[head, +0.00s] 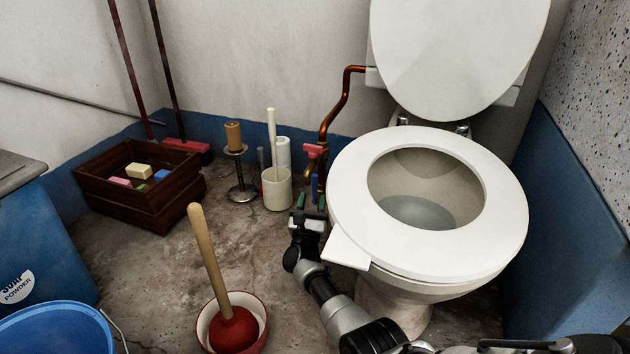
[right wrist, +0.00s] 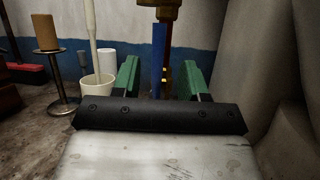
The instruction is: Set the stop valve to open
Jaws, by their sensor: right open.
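A copper pipe (head: 337,110) runs down the wall left of the toilet, with valve fittings low on it. A red handle (head: 315,150) sits across the upper part. A blue lever (head: 314,187) hangs straight down below it; it also shows in the right wrist view (right wrist: 158,60), under a brass fitting (right wrist: 166,12). The frames do not show which handle is the stop valve's. My right gripper (head: 311,202) is open. In the right wrist view its green fingertips (right wrist: 161,78) stand either side of the blue lever's line, with gaps on both sides.
The toilet (head: 385,235) stands close right of my right arm. A brush holder (head: 277,190) and a roll stand (head: 241,190) are left of the gripper.

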